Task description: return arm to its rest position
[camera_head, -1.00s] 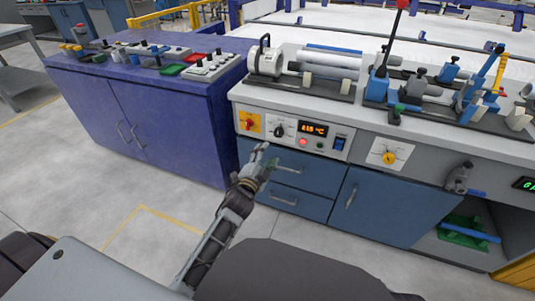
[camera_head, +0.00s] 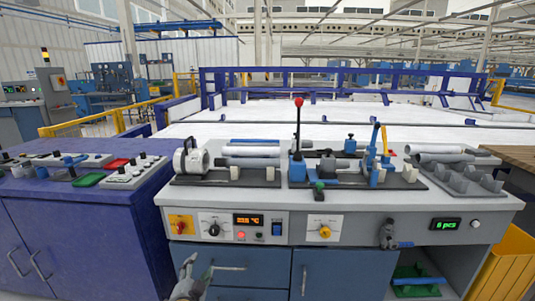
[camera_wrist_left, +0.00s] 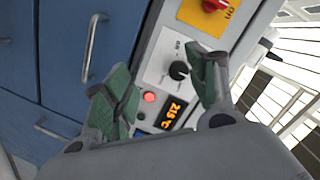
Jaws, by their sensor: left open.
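My left gripper (camera_head: 187,265) shows low in the head view, in front of the blue drawers under the workbench (camera_head: 330,200). In the left wrist view its two green-padded fingers (camera_wrist_left: 165,80) are spread apart with nothing between them. The control panel, with a dark knob (camera_wrist_left: 178,70), a red light (camera_wrist_left: 149,97) and an orange display (camera_wrist_left: 174,112), shows beyond the fingers. My right gripper is in neither view.
A heater fixture (camera_head: 190,160) and a clamp fixture with a red-knobbed lever (camera_head: 298,130) stand on the bench. Pipes lie in a rack (camera_head: 470,178) at right. A purple cabinet (camera_head: 85,225) stands left.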

